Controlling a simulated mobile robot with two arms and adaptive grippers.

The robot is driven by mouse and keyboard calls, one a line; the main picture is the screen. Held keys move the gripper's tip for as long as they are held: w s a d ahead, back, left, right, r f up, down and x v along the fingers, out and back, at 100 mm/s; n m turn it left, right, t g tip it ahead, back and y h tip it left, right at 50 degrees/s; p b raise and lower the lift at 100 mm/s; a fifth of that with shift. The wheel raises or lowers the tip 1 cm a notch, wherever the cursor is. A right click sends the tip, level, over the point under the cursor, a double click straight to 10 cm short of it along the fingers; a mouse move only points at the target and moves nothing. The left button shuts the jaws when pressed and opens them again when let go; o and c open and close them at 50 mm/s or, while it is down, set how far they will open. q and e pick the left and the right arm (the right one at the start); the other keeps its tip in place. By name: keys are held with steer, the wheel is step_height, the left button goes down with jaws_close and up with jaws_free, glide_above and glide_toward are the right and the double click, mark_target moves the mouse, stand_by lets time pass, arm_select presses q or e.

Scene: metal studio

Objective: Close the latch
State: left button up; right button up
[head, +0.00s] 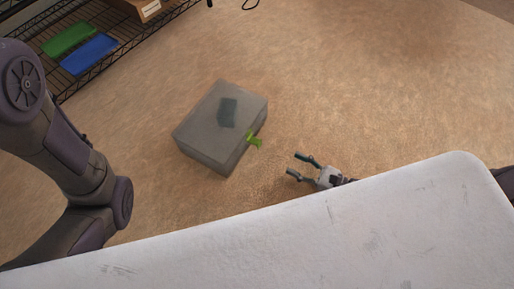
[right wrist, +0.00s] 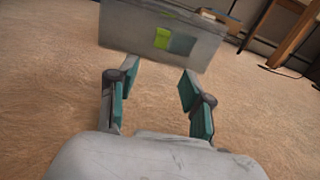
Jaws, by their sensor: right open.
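A grey box (head: 208,128) sits on the tan floor in the middle of the head view. A green latch (head: 254,140) sticks out from its right side, tilted outward. The right wrist view shows the box (right wrist: 128,30) ahead at the top, with the green latch (right wrist: 162,38) on its near face. My right gripper (head: 300,166) is open and empty, to the right of and below the latch, apart from it. In the right wrist view the open gripper (right wrist: 152,92) has the box beyond its fingertips. My left arm shows at the left; its gripper is out of view.
A black wire shelf (head: 120,50) stands at the upper left with a green tray (head: 69,38), a blue tray (head: 89,54) and a cardboard box (head: 150,10). The floor around the grey box is clear. Wooden furniture legs (right wrist: 262,25) show at the upper right in the wrist view.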

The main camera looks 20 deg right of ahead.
mark_target(260, 146)
steer(key=b+x, duration=0.5)
steer(key=x, duration=0.7)
steer(key=shift+f, duration=0.15)
steer(key=shift+w+a, duration=0.45)
steer(key=shift+w, duration=0.05)
jaws_close()
